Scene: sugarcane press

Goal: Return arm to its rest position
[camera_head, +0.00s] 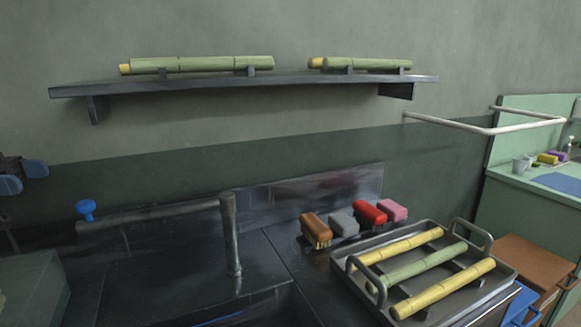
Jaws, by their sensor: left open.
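My left gripper (23,177) is at the far left edge of the head view, its two blue-padded fingertips spread apart with nothing between them. It hangs in the air in front of the dark wall band, left of the tap's blue knob and clear of it. Only the front of the gripper shows. My right gripper is not in view. Three cane pieces lie side by side in a metal tray (482,301): a yellow one (405,244), a green one (420,265) and another yellow one (445,288).
A wall shelf (290,84) holds two green canes on supports. A metal tap (232,240) with a blue knob (86,209) stands by the sink. A white rail (450,124) projects from the wall at right.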

